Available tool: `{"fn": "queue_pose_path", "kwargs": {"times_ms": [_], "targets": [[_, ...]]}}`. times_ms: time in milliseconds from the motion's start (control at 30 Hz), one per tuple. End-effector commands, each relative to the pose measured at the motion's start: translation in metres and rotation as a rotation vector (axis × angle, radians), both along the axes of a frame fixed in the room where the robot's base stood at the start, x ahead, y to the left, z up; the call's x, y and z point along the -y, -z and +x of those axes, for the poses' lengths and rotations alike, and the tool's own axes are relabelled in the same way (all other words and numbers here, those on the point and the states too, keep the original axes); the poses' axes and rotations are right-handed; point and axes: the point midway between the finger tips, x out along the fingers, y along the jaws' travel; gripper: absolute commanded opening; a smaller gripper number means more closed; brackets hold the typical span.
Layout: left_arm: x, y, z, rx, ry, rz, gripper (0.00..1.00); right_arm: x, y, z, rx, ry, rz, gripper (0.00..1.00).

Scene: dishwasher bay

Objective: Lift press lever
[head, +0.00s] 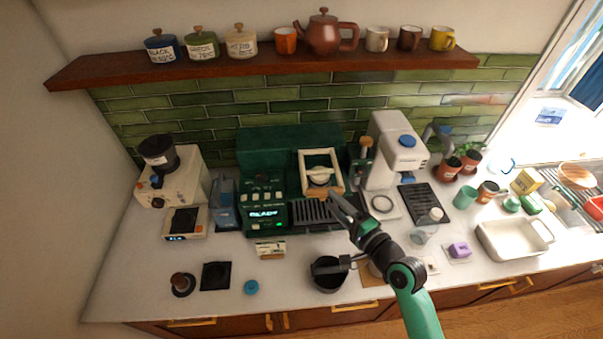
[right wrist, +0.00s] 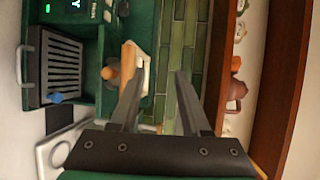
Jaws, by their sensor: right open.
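The green coffee machine (head: 262,190) stands against the tiled wall with a lit display. A cream frame with a wooden bar at its front (head: 322,192), which looks like the press lever, is on its right part. My right gripper (head: 332,199) is open and empty, its fingertips close to the bar's right end. In the right wrist view, the wooden bar (right wrist: 128,56) and cream frame show beside and beyond one finger of the gripper (right wrist: 155,80). I cannot tell whether they touch. The left gripper is not in view.
A black drip grate (head: 312,212) is below the lever. A wooden shelf (head: 250,65) with jars and mugs hangs above.

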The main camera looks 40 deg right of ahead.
Motion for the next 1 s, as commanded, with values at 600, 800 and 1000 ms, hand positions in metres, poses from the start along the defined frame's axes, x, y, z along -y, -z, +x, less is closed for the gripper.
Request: {"fn": "queue_pose_path", "kwargs": {"times_ms": [600,800,1000], "targets": [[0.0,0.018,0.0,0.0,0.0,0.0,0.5,0.032,0.055,0.003,-0.063,0.072,0.024,0.47],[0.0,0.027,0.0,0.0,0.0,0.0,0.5,0.037,0.065,0.047,-0.063,0.071,0.024,0.47],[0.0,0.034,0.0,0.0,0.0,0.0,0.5,0.041,0.07,0.079,-0.063,0.072,0.024,0.47]]}}
